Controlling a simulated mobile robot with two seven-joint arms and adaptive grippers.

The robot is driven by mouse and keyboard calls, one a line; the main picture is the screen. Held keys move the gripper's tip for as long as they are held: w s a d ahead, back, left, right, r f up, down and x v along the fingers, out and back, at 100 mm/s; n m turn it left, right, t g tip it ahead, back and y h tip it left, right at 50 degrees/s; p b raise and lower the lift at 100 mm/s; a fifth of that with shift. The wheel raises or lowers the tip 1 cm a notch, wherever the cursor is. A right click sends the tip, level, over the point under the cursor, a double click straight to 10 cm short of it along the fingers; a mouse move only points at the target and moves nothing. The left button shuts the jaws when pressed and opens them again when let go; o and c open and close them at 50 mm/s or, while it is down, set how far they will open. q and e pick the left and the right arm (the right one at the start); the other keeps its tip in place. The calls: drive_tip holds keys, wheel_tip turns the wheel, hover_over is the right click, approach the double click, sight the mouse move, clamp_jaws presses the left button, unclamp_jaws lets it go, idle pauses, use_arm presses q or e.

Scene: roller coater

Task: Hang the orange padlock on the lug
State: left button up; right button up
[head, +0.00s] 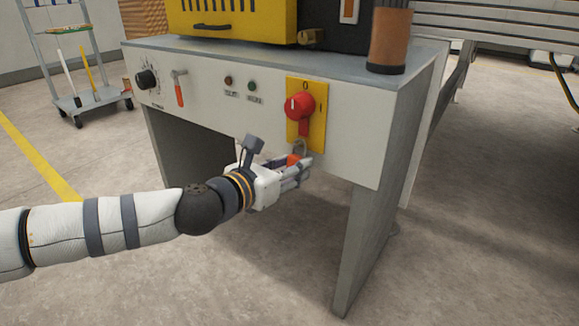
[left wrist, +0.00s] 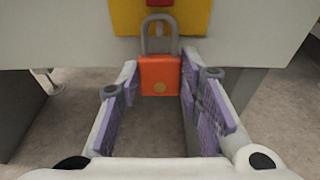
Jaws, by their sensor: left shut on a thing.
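The orange padlock (head: 294,160) is gripped upright between the fingers of my left gripper (head: 304,170), just below the yellow switch plate (head: 316,131). In the left wrist view the padlock (left wrist: 158,77) has its grey shackle up, with the loop in front of the plate's lower edge. A small patch shows inside the loop; I cannot tell whether it is the lug, or whether the shackle is around it. A red rotary switch (head: 299,106) sits on the plate. My right gripper is out of view.
The grey machine cabinet (head: 215,75) carries a knob (head: 147,79), a hanging orange-handled item (head: 179,92) and small buttons. Its front panel is close to my left fingers. A trolley (head: 88,101) stands back left. The floor in front is clear.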

use_arm(q)
drive_tip(key=o, duration=1.3)
